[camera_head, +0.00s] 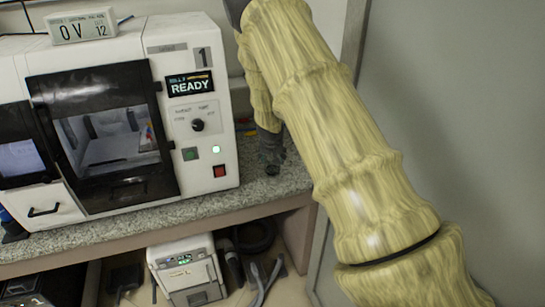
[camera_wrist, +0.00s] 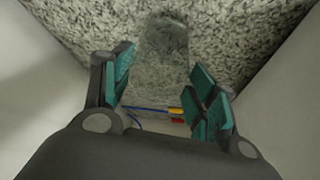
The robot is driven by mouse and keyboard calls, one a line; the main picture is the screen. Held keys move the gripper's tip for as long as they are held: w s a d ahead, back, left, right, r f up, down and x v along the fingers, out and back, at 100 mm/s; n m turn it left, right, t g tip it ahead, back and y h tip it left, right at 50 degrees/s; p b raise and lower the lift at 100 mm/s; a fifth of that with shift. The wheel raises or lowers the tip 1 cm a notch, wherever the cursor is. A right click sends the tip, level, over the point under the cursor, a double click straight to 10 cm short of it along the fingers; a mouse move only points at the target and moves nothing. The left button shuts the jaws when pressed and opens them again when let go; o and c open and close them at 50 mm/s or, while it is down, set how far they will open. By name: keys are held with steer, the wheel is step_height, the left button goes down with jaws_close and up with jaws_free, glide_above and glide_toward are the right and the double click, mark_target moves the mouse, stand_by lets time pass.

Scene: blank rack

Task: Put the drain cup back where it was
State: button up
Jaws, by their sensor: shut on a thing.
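My gripper (camera_wrist: 163,92) shows in the wrist view with its teal-padded fingers apart on either side of a faint, see-through shape, which looks like the clear drain cup (camera_wrist: 165,50). The fingers are shut on it. Its outline is hard to make out against the speckled counter. In the head view my gripper (camera_head: 271,160) is dark and points down, low over the counter just right of the white machine. The cup cannot be made out there. Whether the cup touches the counter cannot be told.
The white machine (camera_head: 212,105) with a READY display stands close on the left. The speckled counter (camera_head: 282,180) is narrow here, with a grey panel (camera_head: 450,110) to the right. Blue wires with a yellow connector (camera_wrist: 175,111) and a red connector (camera_wrist: 177,121) lie near my fingers.

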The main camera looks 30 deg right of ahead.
steer(key=o, duration=1.1)
steer(key=shift+d+f, duration=0.1)
steer(key=shift+f, duration=0.05)
steer(key=shift+c, duration=0.2)
steer(key=b+v, duration=0.1)
steer(key=v, duration=1)
steer(key=s+a+f+n+g, duration=0.2)
steer(key=s+a+f, duration=0.2)
steer(key=s+f, duration=0.85)
steer(key=s+a+f+n+g, duration=0.15)
steer(key=s+a+f, duration=0.35)
steer(key=s+f, duration=0.7)
steer(key=s+a+f+n+y, duration=0.1)
steer(key=s+a+f, duration=0.2)
steer(key=s+a, duration=0.2)
steer(key=s+a+f+n+g+y, duration=0.1)
steer(key=s+a+f, duration=0.2)
steer(key=s, duration=0.7)
steer(key=s+a+f+n+y, duration=0.1)
steer(key=s+a+f, duration=0.2)
steer(key=s+a, duration=0.4)
steer(key=shift+s+a+f+y, duration=0.25)
steer(key=shift+s+f+y, duration=0.1)
steer(key=shift+s, duration=0.3)
